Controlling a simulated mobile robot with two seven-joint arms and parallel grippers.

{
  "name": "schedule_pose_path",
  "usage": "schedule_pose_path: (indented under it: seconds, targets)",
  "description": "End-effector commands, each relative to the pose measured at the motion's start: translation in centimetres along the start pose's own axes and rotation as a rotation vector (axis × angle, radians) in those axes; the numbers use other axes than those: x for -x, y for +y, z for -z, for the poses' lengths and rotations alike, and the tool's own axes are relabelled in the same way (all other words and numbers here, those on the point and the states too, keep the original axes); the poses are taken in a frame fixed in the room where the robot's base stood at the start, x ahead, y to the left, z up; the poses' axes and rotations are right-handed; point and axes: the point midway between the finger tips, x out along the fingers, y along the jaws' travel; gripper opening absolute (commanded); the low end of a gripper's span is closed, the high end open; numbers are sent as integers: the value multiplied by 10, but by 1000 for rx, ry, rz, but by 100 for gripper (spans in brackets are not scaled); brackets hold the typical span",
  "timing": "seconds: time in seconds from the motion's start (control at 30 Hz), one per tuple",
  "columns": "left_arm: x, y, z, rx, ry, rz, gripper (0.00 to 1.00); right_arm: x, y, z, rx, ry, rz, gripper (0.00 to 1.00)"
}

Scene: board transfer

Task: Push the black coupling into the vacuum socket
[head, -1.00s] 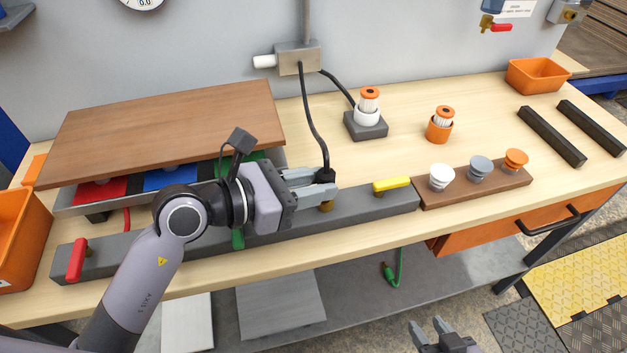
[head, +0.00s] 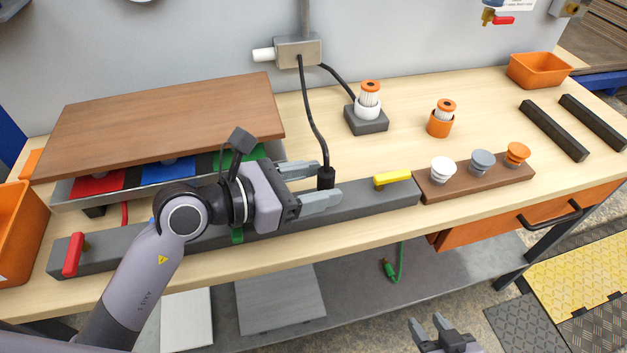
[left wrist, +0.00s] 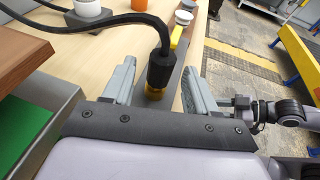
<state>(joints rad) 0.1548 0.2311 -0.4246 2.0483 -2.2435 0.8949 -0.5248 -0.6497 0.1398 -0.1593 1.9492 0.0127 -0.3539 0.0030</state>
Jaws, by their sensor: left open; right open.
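The black coupling (head: 326,178) hangs at the lower end of a black hose, over the grey rail. It also shows in the left wrist view (left wrist: 160,74). A brass fitting (left wrist: 155,93), seemingly the vacuum socket, shows directly below it there; the two look in line, but I cannot tell how deep the coupling sits. In the head view, my finger hides the fitting. My left gripper (head: 328,183) is open, with one finger on each side of the coupling and visible gaps. My right gripper (head: 427,321) is open and empty, low in front of the bench.
The grey rail (head: 350,199) carries a yellow handle (head: 392,179) and a red handle (head: 73,254). A brown board (head: 160,125) lies over a tray at left. A brown strip (head: 460,188) with several knobs stands at right. The black hose (head: 308,110) rises to a wall box.

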Motion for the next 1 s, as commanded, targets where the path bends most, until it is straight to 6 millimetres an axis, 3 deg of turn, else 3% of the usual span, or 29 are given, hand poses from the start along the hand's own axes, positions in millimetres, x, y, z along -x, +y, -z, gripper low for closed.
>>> schedule_pose_path:
  seconds: [0.5, 1.0]
  targets:
    - [63, 0, 2, -1, 3, -1, 58, -5, 0, -7, 0, 0, 0, 43]
    - [71, 0, 0, 1, 1, 1, 58, -6, 0, -7, 0, 0, 0, 43]
